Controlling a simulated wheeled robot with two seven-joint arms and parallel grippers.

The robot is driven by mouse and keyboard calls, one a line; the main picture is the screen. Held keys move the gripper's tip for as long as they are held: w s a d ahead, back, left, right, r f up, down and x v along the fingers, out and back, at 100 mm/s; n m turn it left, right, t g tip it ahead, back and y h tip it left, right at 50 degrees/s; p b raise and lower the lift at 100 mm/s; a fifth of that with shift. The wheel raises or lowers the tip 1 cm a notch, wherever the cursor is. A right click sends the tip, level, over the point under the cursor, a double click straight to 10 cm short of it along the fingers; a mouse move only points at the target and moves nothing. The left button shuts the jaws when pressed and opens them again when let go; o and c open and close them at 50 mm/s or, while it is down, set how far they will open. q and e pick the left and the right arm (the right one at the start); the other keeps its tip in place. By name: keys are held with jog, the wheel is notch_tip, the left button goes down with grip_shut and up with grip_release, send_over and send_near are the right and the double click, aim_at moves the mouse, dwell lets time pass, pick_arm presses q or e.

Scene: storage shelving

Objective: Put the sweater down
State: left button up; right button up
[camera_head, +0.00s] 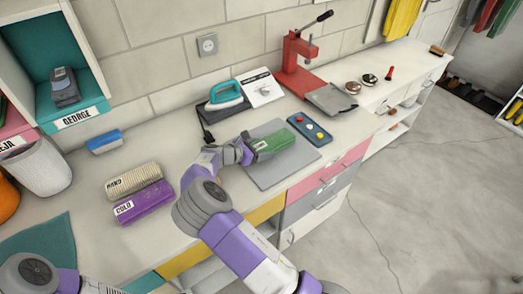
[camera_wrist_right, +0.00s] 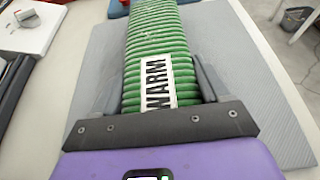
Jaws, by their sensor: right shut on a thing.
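The green, ribbed, rolled sweater with a white WARM label (camera_head: 273,144) is over the grey mat (camera_head: 262,176) on the counter. My right gripper (camera_head: 246,151) is shut on its near end. In the right wrist view the sweater (camera_wrist_right: 157,40) runs away from me between the two fingers of the gripper (camera_wrist_right: 161,82), with the mat (camera_wrist_right: 255,85) below and around it. I cannot tell whether the sweater touches the mat. My left arm shows at the bottom left, but its gripper is out of view.
Two rolled knits, a beige one (camera_head: 134,181) and a purple one (camera_head: 144,203), lie left of my right arm. A teal iron (camera_head: 224,95) stands behind. A blue panel with coloured buttons (camera_head: 309,129) is right of the sweater. A red press (camera_head: 297,65) stands farther back.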

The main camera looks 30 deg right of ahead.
jog(key=shift+f, duration=0.15)
jog(key=o, duration=1.2)
jog(key=shift+o, duration=0.2)
jog(key=p+v, duration=0.1)
jog(key=v, duration=1)
jog(key=shift+a+p, duration=0.2)
jog(key=shift+p, duration=0.2)
jog(key=shift+a+r, duration=0.25)
jog(key=shift+a, duration=0.05)
jog(key=shift+s, duration=0.1)
